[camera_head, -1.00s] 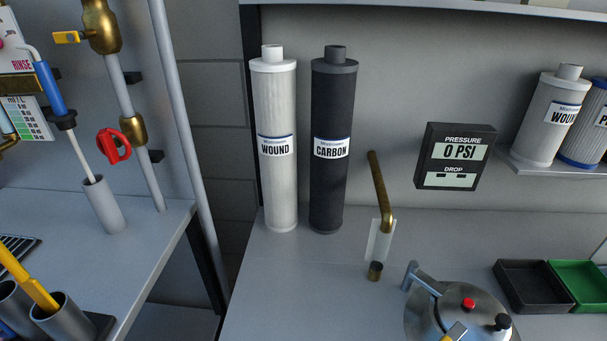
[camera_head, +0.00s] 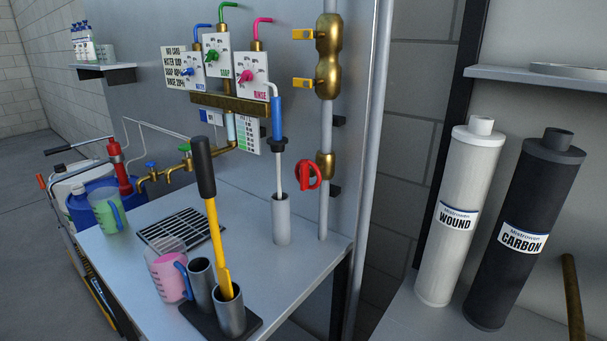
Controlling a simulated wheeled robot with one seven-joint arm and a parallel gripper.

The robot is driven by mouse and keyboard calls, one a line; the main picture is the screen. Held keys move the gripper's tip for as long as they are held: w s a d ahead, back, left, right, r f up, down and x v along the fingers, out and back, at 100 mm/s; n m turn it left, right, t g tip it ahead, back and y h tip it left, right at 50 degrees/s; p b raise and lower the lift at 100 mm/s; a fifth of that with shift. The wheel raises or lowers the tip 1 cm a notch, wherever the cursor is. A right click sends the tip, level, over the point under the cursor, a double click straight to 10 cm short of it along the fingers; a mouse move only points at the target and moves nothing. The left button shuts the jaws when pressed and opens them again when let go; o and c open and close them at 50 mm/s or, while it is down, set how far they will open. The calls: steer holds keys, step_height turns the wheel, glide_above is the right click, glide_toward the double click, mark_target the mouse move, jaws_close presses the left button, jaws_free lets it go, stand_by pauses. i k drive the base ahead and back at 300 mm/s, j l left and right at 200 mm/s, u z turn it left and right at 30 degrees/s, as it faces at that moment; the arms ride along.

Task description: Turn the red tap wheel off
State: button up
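The red tap wheel (camera_head: 308,175) is on a brass valve (camera_head: 325,164) low on the vertical grey pipe (camera_head: 326,127), right of the middle of the left-hand bench. It stands out to the left of the pipe, above the bench's back right corner. Whether it is open or closed cannot be told from this view. My gripper is not in view, so its state does not show.
The bench (camera_head: 308,258) carries a grey holder with a blue-handled wand (camera_head: 277,118), metal cups with a yellow tool (camera_head: 216,235), a pink jug (camera_head: 168,277) and a drain grate (camera_head: 184,228). White and dark filter cartridges (camera_head: 461,210) stand to the right.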

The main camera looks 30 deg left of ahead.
mark_target(302, 176)
steer(key=j+u, duration=0.2)
steer(key=j, duration=0.2)
steer(key=i+j+u, duration=0.2)
steer(key=j, duration=0.15)
steer(key=j+u, duration=0.15)
steer(key=j, duration=0.2)
steer(key=i+j+u, duration=0.2)
steer(key=j, duration=0.15)
steer(key=i+j+u, duration=0.2)
steer(key=k+j, duration=0.05)
steer(key=j, duration=0.05)
